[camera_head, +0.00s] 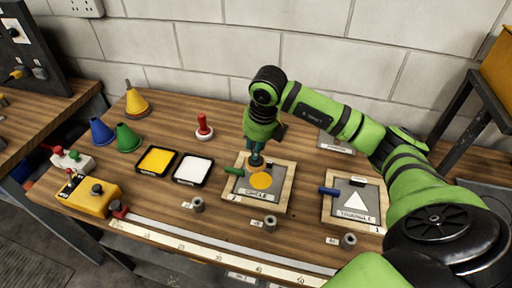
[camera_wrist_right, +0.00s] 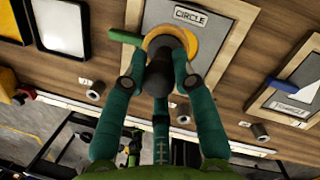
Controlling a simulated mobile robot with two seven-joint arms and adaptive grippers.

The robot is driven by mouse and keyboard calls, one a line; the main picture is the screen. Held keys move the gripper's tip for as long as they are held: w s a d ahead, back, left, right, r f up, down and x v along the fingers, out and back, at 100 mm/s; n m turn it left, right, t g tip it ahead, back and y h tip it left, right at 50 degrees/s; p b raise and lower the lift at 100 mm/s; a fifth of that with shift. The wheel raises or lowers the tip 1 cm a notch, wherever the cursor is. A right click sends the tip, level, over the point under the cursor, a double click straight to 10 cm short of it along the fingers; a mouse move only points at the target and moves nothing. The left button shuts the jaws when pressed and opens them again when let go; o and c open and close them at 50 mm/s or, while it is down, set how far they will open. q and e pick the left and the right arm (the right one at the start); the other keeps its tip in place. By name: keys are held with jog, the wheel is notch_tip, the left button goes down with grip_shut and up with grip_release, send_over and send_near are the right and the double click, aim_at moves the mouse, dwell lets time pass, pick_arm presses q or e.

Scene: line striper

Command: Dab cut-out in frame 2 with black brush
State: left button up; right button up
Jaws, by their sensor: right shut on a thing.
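Frame 2 (camera_head: 283,200) is a wooden frame around a grey plate labelled CIRCLE, with a round yellow cut-out (camera_head: 260,181). In the right wrist view the cut-out (camera_wrist_right: 188,38) shows as a yellow-orange disc, partly covered. My right gripper (camera_head: 257,150) is above the frame's upper part, shut on the black brush (camera_wrist_right: 158,78). The brush points at the cut-out area; its tip is largely hidden, and I cannot tell whether it touches. A green handle (camera_head: 233,171) sticks out from the frame's left side. My left gripper is not in view.
A yellow pad (camera_head: 156,160) and a white pad (camera_head: 193,169) lie left of the frame. A red stamp-like object (camera_head: 204,128) stands behind them. The TRIANGLE frame (camera_head: 371,222) is to the right. Cones and a yellow box (camera_head: 88,194) stand left; a ruler strip (camera_head: 220,250) runs along the front.

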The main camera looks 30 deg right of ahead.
jog(key=shift+r, duration=0.15)
jog(key=shift+w+p+v, duration=0.25)
jog(key=shift+p+v, duration=0.55)
jog(key=shift+v, duration=0.4)
jog(key=shift+w+p+v, duration=0.25)
jog(key=shift+p+v, duration=0.5)
jog(key=shift+v, duration=0.5)
